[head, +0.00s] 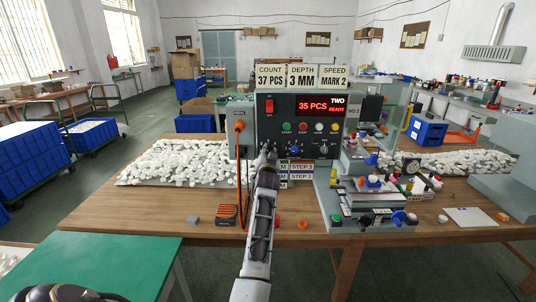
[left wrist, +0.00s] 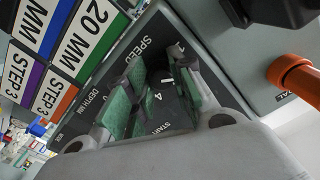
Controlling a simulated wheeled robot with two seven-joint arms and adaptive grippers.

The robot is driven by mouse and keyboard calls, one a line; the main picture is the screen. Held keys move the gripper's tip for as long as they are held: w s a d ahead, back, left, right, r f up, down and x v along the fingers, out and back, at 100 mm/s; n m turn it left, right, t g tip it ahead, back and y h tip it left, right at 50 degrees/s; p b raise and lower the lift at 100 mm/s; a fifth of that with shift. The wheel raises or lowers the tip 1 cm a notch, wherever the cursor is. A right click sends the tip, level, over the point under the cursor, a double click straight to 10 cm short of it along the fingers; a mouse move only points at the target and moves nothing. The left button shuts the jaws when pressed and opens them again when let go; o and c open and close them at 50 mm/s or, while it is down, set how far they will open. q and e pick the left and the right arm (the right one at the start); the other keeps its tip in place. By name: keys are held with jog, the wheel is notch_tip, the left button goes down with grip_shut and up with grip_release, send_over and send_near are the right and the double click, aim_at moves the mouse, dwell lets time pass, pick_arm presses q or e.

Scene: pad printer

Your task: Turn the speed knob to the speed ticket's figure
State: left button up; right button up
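The speed ticket (head: 334,77) above the control panel (head: 268,105) reads "SPEED MARK 2". My left gripper (head: 267,156) is at the panel's lower left and covers the speed knob in the head view. In the left wrist view, its green-padded fingers (left wrist: 164,88) stand apart over the dark panel, near the "SPEED" label. A white mark and the figure 4 show between them. The knob's outline blends into the dark panel, so I cannot tell its setting or whether the fingers touch it. My right gripper is not in view.
Count and depth tickets (head: 286,77) stand beside the speed ticket. Coloured buttons and other knobs sit close right of my gripper. An orange-tipped grey box (head: 240,135) stands close left. White parts cover a tray (head: 122,183).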

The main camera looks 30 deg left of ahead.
aim_at(268, 127)
pick_arm(q)
jog(key=o, duration=0.4)
jog(key=shift+c, duration=0.2)
jog(key=shift+r, duration=0.1)
jog(key=shift+r, duration=4.85)
